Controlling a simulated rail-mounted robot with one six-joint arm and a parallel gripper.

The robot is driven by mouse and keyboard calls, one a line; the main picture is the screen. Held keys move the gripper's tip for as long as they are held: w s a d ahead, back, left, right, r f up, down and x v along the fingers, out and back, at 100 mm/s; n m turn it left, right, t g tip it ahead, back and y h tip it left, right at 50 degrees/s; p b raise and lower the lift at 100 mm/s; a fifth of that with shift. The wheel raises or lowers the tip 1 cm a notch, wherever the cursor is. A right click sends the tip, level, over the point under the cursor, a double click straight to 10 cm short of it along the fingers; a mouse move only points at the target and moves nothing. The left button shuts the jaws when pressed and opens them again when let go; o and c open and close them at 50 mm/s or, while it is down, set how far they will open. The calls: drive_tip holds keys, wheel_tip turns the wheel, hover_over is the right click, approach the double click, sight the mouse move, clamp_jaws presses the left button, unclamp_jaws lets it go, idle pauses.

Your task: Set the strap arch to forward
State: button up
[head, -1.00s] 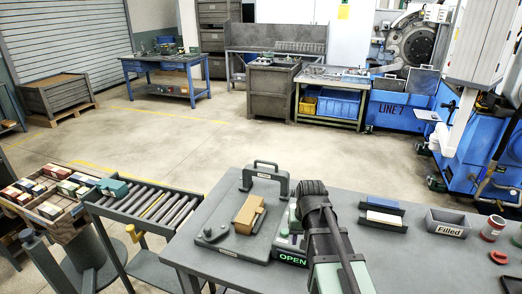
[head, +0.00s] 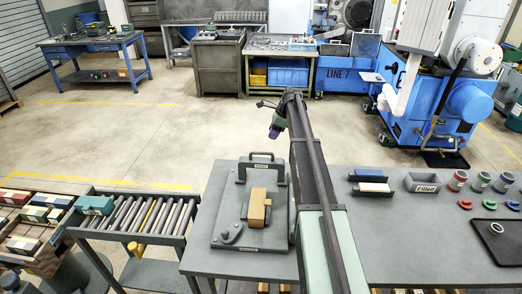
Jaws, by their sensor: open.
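The strap arch (head: 240,172) is a dark grey arch at the back end of a flat grey fixture plate (head: 222,217) on the table. It rises above the plate; I cannot tell its exact tilt. A tan block (head: 257,208) sits in the middle of the plate, in front of the arch. A grey knob (head: 231,233) is at the plate's front left. My gripper (head: 264,104) is small in the picture, at the far end of my raised arm, beyond and above the arch. It looks open and empty, and touches nothing.
My arm crosses the table just right of the plate. To its right are a holder with blue and white blocks (head: 370,187), a "Filled" bin (head: 425,180) and several coloured rings and cups. A roller conveyor (head: 140,215) adjoins the left. Open floor lies behind.

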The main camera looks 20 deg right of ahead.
sight(263, 152)
drive_tip(key=b+x, duration=1)
drive_tip(key=x, duration=0.1)
drive_tip(key=shift+r, duration=0.1)
clamp_jaws()
